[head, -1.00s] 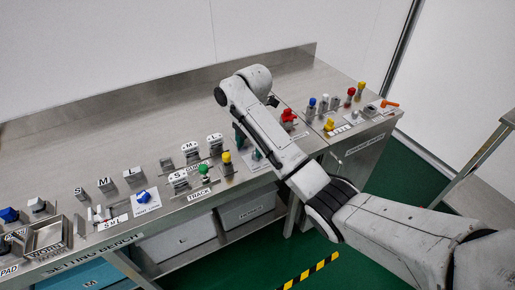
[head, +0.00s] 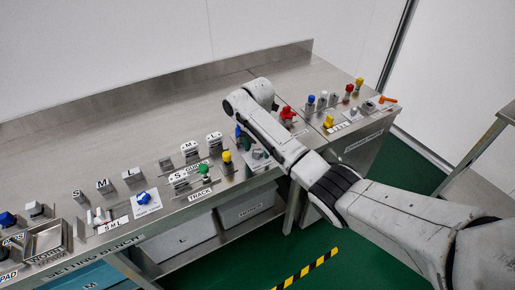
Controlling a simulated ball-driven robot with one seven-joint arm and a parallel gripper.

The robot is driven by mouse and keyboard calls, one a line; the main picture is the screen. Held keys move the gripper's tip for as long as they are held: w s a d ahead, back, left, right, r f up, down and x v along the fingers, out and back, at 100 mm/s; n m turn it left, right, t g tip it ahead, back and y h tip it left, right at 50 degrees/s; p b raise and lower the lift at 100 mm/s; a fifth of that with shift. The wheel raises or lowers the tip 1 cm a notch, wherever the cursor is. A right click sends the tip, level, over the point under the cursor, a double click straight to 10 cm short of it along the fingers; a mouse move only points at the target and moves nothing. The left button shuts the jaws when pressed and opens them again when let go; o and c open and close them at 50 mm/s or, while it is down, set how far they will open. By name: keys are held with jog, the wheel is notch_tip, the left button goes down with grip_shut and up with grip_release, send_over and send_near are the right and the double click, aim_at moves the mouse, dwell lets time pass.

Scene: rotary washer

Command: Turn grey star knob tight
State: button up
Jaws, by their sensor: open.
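A small grey knob (head: 259,154) sits on a light plate near the front edge of the bench, just right of the yellow-topped knob. It is small and partly covered by my arm, so its star shape is not clear. My gripper (head: 243,142) hangs below the wrist, close to the left of this grey knob and mostly hidden behind the arm. It is open. I cannot tell whether it touches anything. Another grey knob (head: 369,106) stands on a light plate at the far right of the bench.
Green (head: 204,171) and yellow (head: 227,158) knobs stand close left of the gripper. A red knob (head: 288,114) and a yellow knob (head: 328,122) are to the right. A blue star knob (head: 144,197) is further left. The back of the steel bench (head: 150,120) is clear.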

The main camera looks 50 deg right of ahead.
jog(key=shift+f, duration=0.4)
jog(key=shift+c, duration=0.2)
jog(key=c, duration=1)
